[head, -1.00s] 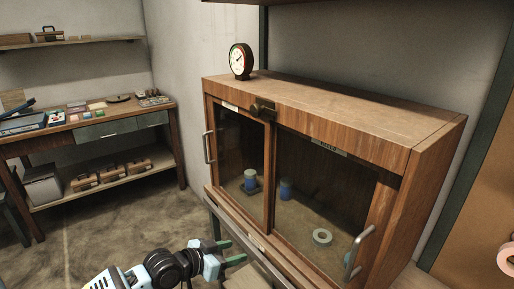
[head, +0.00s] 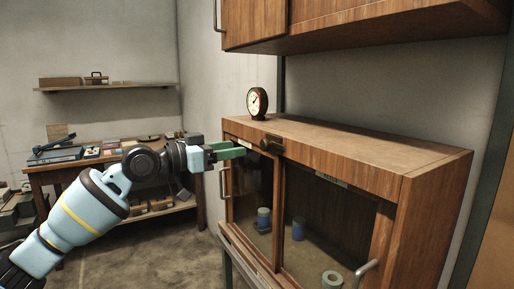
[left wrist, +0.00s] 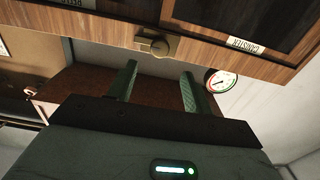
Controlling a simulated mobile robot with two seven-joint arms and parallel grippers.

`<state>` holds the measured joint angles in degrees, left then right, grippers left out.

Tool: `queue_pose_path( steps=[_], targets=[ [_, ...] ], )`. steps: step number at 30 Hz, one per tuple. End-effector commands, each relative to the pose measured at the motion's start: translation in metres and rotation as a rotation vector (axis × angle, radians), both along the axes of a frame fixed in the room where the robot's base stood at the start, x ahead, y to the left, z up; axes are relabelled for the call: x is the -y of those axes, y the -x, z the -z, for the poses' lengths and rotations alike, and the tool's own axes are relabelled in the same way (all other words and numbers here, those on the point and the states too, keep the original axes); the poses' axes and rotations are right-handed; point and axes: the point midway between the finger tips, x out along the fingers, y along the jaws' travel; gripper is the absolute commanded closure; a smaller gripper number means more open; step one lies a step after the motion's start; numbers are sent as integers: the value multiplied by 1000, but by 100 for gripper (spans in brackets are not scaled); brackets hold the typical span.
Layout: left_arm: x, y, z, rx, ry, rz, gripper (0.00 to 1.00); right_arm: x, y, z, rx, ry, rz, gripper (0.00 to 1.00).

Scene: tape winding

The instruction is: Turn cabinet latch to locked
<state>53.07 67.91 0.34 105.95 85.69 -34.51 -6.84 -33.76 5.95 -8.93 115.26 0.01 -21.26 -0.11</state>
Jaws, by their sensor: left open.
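The wooden cabinet (head: 345,160) has two glass-fronted doors. Its latch (head: 271,144) is a small brass plate with a dark knob on the top front rail, where the doors meet. It also shows in the left wrist view (left wrist: 155,46). Whether it is locked, I cannot tell. My left gripper (head: 242,149) is open and empty, its green fingers pointing at the latch from the left, at about its height. In the left wrist view the fingertips (left wrist: 159,68) lie either side of the latch, apparently short of it. My right gripper is not in view.
A round dial gauge (head: 257,102) stands on the cabinet top near the latch. Door handles (head: 224,182) stick out in front. Blue canisters (head: 298,228) and a pale ring (head: 332,279) are inside. A wall cupboard (head: 350,22) hangs above. A workbench (head: 60,178) stands behind my left arm.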

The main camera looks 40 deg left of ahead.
Motion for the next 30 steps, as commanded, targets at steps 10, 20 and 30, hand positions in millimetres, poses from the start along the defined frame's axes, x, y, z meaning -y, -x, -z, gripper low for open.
queue_pose_path(
  steps=[10, 20, 30],
  targets=[
    [14, -33, -6, 7, 6, 0, 49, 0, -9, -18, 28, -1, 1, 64],
    [28, -67, -2, 3, 1, -1, 49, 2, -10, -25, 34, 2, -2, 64],
    [29, -71, 1, -1, -1, -1, 49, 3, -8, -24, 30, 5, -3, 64]
  ],
)
